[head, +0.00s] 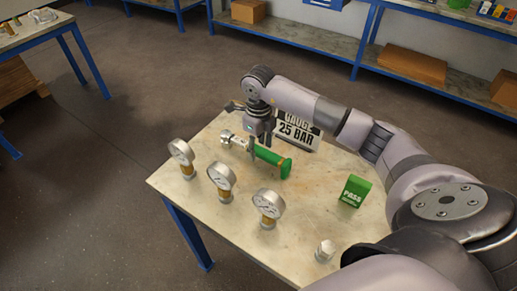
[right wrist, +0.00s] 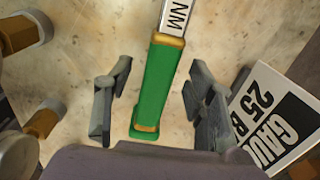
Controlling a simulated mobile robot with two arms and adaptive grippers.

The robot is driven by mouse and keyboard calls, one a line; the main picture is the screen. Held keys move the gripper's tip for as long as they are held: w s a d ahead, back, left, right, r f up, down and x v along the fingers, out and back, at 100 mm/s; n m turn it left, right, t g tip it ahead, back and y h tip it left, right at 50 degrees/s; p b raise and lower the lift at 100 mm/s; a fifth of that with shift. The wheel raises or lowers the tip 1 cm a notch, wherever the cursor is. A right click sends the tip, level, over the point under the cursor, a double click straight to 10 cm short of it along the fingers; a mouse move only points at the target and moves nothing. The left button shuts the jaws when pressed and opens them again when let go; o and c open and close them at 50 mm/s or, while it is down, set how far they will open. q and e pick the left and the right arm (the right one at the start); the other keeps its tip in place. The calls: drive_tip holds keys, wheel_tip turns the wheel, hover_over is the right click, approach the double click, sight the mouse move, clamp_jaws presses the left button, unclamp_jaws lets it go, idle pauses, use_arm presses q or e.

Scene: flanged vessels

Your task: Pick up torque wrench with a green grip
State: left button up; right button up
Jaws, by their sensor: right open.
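The torque wrench (head: 269,156) lies on the table (head: 310,190), its green grip toward the right and its metal head toward the left in the head view. My right gripper (head: 258,146) is over the wrench, with its fingers pointing down. In the right wrist view the green grip (right wrist: 159,85) runs between the two open fingers of my right gripper (right wrist: 158,105), with a gap on each side. The wrench's shaft, marked NM, shows beyond the grip. My left gripper is not in view.
Several pressure gauges (head: 221,179) stand along the table's near left side. A sign reading 25 BAR (head: 298,131) stands close behind the gripper. A green PASS box (head: 355,191) and a small whitish metal piece (head: 325,250) are to the right.

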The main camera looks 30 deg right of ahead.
drive_tip(key=shift+f, duration=0.7)
drive_tip(key=shift+c, duration=0.5)
drive_tip(key=shift+r, duration=0.15)
clamp_jaws()
